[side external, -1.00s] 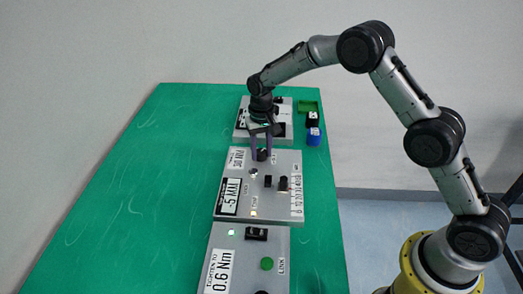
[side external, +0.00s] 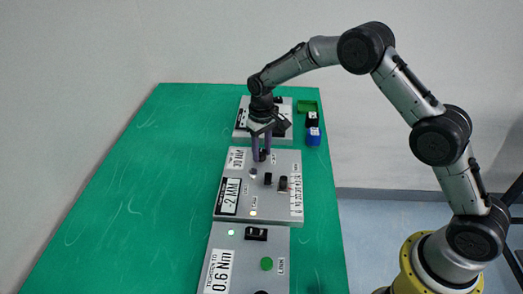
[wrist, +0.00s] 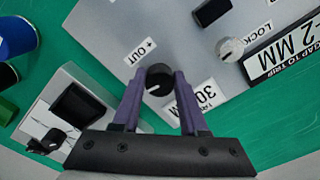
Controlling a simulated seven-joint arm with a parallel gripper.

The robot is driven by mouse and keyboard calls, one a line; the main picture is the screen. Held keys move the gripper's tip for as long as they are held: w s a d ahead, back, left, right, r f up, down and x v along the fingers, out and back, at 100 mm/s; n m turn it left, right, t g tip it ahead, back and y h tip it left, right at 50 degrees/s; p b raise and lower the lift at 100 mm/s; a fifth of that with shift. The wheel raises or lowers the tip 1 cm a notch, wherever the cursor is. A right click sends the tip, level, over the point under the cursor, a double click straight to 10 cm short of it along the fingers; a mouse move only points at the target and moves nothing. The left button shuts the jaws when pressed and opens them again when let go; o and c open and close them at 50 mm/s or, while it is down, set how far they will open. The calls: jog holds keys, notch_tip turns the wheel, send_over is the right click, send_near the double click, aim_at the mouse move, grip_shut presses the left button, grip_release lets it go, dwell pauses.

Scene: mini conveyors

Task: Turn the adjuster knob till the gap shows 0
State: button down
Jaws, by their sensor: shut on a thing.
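The adjuster knob (wrist: 159,78) is a dark round knob with a white pointer mark, beside a "+ OUT" label on the grey middle panel (side external: 240,212). My gripper (wrist: 158,88) has its two purple fingers shut on the knob, one on each side. In the side view, my gripper (side external: 261,156) reaches down to the far edge of that panel, and the fingers mostly hide the knob. The gap display (side external: 230,196) reads -2 MM, and it also shows in the wrist view (wrist: 283,52) under "GAP TO TRIP".
A silver lock knob (wrist: 230,49) and a black block (wrist: 211,11) stand on the same panel. A nearer panel reading 0.6 Nm (side external: 219,270) and a far panel (side external: 242,138) flank it.

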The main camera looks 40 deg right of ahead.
aim_at(262, 152)
jog(key=shift+n, duration=0.6)
jog(key=shift+c, duration=2.2)
grip_release()
notch_tip(262, 152, up, 14)
